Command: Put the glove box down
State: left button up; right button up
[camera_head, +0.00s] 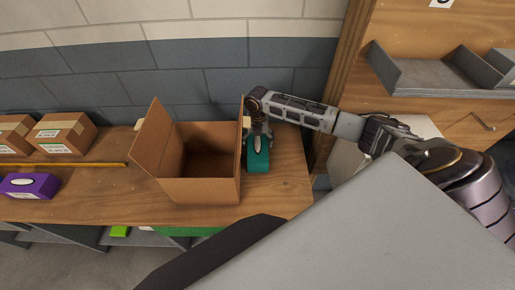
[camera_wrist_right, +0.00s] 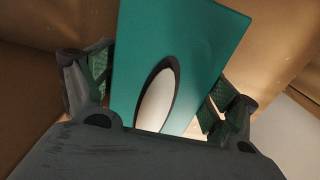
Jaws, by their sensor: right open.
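The teal glove box (camera_head: 258,158) has an oval opening on top and stands on the wooden workbench, just right of the open cardboard box. My right gripper (camera_head: 259,134) is above it, pointing down. In the right wrist view the glove box (camera_wrist_right: 185,60) lies between the two fingers of my right gripper (camera_wrist_right: 160,85). The fingers are spread, with a gap visible on the right side. The underside of the glove box is hidden. My left gripper does not show.
The open cardboard box (camera_head: 212,190) stands close on the left with its flaps up. A purple box (camera_head: 28,186) and closed cartons (camera_head: 66,133) are farther left. The bench (camera_head: 290,185) is bare to the right of the glove box. A grey tray (camera_head: 430,75) hangs at upper right.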

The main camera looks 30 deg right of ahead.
jog(key=shift+f, duration=1.25)
jog(key=c, duration=1.1)
jog(key=shift+r, duration=0.15)
